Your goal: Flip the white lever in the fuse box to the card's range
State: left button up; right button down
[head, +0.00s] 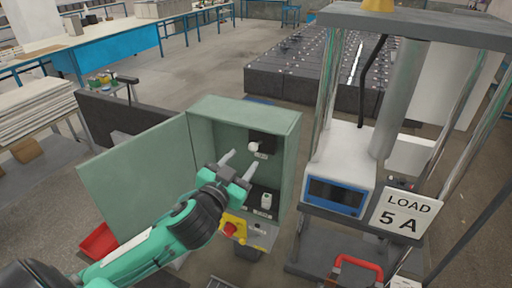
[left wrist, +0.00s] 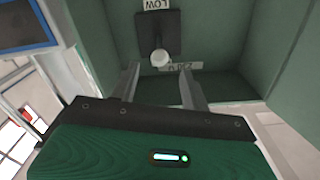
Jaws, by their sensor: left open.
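The green fuse box (head: 286,125) stands open at the centre of the head view, its door swung to the left. Inside, a white lever (head: 254,147) with a round end sticks out of a black plate (head: 267,141) in the upper part. The left wrist view shows the lever (left wrist: 160,57), a "LOW" label (left wrist: 155,4) and another label that I cannot read clearly. My left gripper (head: 239,165) is open, its fingers pointing into the box just short of the lever, apparently not touching it. The card (head: 401,214) reads "LOAD 5 A". My right gripper is not in view.
Below the lever sits a white switch (head: 266,201) on a dark plate. A red knob (head: 230,229) on a yellow plate is at the box's lower front. To the right stands a metal-framed unit with a blue-edged display (head: 335,195). A red bin (head: 98,241) is at lower left.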

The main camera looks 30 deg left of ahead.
aim_at(256, 145)
pick_arm(q)
jog(key=w+p, duration=0.2)
jog(key=w, duration=0.2)
jog(key=w+p, duration=0.1)
jog(key=w, duration=0.3)
jog(key=shift+w+a+r+p, duration=0.15)
jog(key=shift+p, duration=0.25)
jog(key=shift+w, duration=0.45)
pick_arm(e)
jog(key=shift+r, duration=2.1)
